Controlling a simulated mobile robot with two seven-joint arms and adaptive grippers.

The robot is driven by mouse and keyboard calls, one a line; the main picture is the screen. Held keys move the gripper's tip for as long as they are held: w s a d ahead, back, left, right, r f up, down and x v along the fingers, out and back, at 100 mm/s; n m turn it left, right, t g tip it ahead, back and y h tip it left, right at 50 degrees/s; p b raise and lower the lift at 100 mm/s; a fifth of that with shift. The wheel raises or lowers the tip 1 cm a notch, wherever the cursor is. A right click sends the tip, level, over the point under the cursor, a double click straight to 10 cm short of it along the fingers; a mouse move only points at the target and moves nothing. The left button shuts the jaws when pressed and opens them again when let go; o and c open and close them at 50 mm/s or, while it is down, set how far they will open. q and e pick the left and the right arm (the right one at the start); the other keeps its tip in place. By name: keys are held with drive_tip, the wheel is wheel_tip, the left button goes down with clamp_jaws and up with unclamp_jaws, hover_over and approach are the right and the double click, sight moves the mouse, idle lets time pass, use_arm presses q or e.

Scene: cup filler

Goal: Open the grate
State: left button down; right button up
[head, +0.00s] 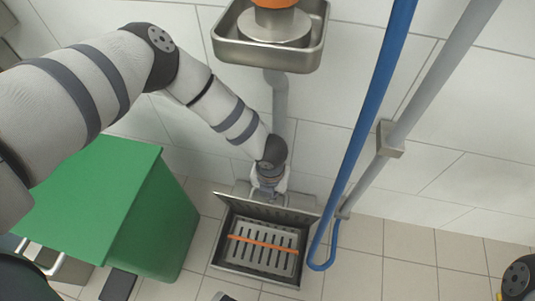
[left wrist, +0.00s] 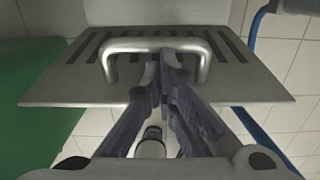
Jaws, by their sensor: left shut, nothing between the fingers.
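The grate (head: 262,211) is a metal panel tilted up from the open floor box (head: 262,284), seen nearly edge-on in the head view. In the left wrist view its slotted face (left wrist: 235,82) shows, with a U-shaped metal handle (left wrist: 125,44). My left gripper (head: 268,188) is on the far side of the raised grate. In the left wrist view its fingers (left wrist: 165,62) are shut and empty, with the tips within the handle's outline, close to its bar. I cannot tell whether they touch it. My right gripper is not in view.
Inside the box lies a slotted plate (head: 258,259) under an orange bar (head: 262,243). A green bin (head: 150,210) stands left. A blue hose (head: 366,130) and grey pipe (head: 430,88) run close on the right. A metal basin (head: 268,58) hangs above. Floor right is clear.

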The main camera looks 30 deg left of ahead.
use_arm(q)
drive_tip(key=shift+w+a+b, duration=0.2)
drive_tip(key=shift+w+b, duration=0.05)
drive_tip(key=shift+w, duration=0.3)
drive_tip(key=shift+w+a+b, duration=0.15)
drive_tip(key=shift+w+b, duration=0.05)
drive_tip(key=shift+w, duration=0.3)
